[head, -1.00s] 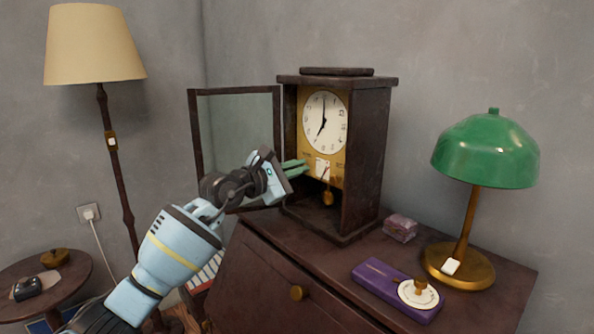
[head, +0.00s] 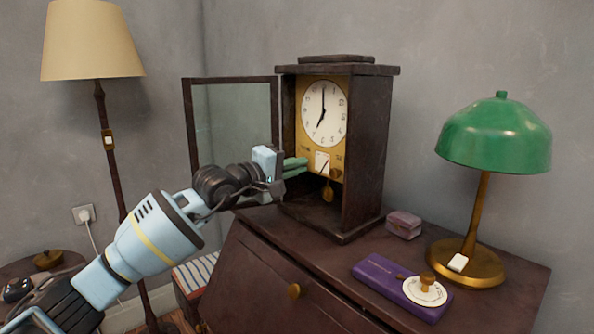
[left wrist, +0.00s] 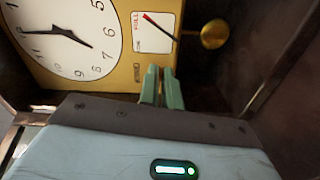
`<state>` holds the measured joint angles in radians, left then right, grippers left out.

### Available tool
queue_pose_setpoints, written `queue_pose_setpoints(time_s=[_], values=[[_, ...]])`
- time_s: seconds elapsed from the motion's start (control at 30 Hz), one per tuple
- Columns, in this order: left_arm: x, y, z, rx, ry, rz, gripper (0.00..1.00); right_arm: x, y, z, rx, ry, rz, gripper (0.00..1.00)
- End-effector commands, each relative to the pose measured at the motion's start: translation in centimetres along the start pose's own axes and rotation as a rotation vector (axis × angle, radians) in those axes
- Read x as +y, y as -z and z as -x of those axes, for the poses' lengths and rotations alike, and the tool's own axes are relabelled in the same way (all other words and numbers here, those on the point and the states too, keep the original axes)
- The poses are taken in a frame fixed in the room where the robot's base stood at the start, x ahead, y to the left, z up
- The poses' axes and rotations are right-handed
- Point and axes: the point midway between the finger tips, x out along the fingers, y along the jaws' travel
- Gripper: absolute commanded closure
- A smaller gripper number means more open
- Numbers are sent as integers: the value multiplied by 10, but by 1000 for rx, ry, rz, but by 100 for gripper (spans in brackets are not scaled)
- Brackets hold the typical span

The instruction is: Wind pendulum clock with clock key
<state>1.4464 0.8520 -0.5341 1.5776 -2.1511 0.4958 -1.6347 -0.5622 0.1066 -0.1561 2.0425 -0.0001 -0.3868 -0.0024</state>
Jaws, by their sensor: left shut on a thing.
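The pendulum clock (head: 362,150) stands upright on the dark wooden desk with its glass door (head: 232,130) open to the left. Its white dial (head: 324,113) sits on a brass plate, above a small white gauge (head: 322,163) and a brass pendulum bob (head: 328,191). The left wrist view shows the gauge (left wrist: 153,33) with a "FULL" mark and a needle. My left gripper (head: 304,163) is shut, its green fingertips against or very near the plate's lower left, beside the gauge. The clock key is hidden between the fingertips (left wrist: 162,72). My right gripper is out of view.
The open door stands close behind my left wrist. A purple box (head: 385,277) with a white disc (head: 423,291), a small pink box (head: 404,224) and a green lamp (head: 493,135) stand on the desk's right. A floor lamp (head: 92,42) stands at left.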

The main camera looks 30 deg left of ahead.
Motion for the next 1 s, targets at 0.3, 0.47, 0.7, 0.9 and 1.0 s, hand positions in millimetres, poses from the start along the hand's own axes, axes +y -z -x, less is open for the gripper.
queue_pose_setpoints(time_s=[0.3, 0.47, 0.7, 0.9, 1.0], values=[[-4, 0, 0, 0, 3, -224, 100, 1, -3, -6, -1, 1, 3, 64], [-4, 0, 0, 0, 2, -293, 100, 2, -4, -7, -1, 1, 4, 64], [-5, 0, 0, -1, 2, -341, 100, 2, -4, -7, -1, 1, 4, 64], [-4, 0, 0, -1, 2, -349, 100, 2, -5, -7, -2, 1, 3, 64], [-4, 1, 0, -1, 2, -348, 100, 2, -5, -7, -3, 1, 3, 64]])
